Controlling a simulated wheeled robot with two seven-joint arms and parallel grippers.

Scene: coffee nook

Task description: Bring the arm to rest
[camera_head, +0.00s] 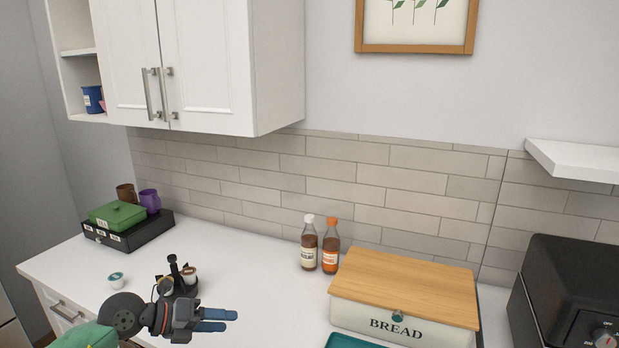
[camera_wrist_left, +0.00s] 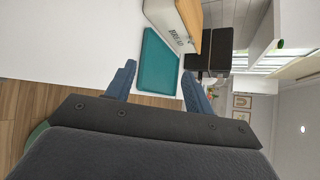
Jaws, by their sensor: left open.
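My left gripper (camera_head: 231,321) is in the lower left of the head view, its blue fingers pointing right, above the front of the white counter. In the left wrist view the two blue fingers (camera_wrist_left: 160,88) are spread apart with nothing between them held. The gripper is open and empty. It hides part of a dark pod holder (camera_head: 178,284) behind it. My right gripper does not show in either view.
A bread box (camera_head: 400,326) with a wooden lid stands to the right, with a teal tray (camera_wrist_left: 158,62) in front of it. Two syrup bottles (camera_head: 309,246) (camera_head: 329,248) stand near the wall. A white pod (camera_head: 116,281) sits left on the counter (camera_head: 240,262). A black appliance (camera_head: 568,290) stands far right.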

